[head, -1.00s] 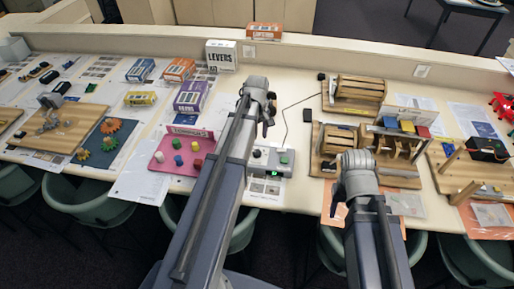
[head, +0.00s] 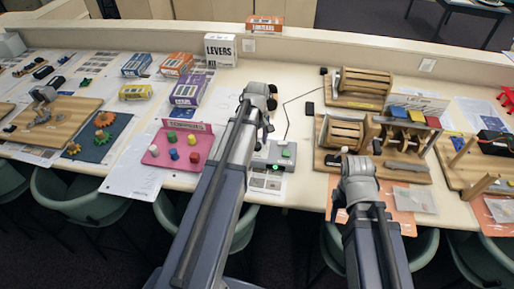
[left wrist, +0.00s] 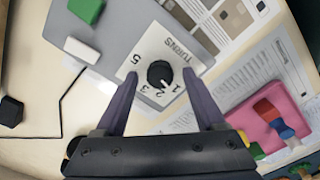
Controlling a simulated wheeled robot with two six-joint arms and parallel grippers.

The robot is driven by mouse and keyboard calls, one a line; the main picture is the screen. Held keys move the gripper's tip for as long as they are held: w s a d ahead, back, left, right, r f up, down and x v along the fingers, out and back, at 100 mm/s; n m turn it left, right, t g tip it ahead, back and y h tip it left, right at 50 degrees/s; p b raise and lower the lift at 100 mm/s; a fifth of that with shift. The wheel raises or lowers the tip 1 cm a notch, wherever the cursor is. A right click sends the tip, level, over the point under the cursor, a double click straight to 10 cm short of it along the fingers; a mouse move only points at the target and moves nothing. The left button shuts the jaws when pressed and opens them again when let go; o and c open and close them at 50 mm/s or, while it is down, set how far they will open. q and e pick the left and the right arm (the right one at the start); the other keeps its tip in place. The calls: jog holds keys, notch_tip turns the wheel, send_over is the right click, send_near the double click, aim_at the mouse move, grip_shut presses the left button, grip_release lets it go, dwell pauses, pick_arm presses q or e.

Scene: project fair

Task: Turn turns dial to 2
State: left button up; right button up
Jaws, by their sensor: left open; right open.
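The turns dial (left wrist: 159,73) is a black round knob on a white plate marked TURNS, with numbers 1, 2, 3 and 5 readable. Its white pointer mark faces the 1. The plate is on a grey control box (left wrist: 115,30), which also shows in the head view (head: 286,163), partly hidden behind my left arm. My left gripper (left wrist: 160,76) is open, its two fingers on either side of the dial with gaps to the knob. It also shows in the head view (head: 266,126). My right gripper (head: 343,200) hangs at the front of the wooden apparatus, its fingers mostly hidden.
The box carries a green block (left wrist: 87,10) and a white piece (left wrist: 81,50). A pink tray (head: 180,158) with coloured pegs lies left of my left arm. The wooden apparatus (head: 400,165) stands right. Boxes, including a white LEVERS box (head: 220,50), stand behind.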

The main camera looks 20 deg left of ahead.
pick_arm(q)
jog(key=shift+f, duration=0.1)
grip_shut()
dwell(0.6)
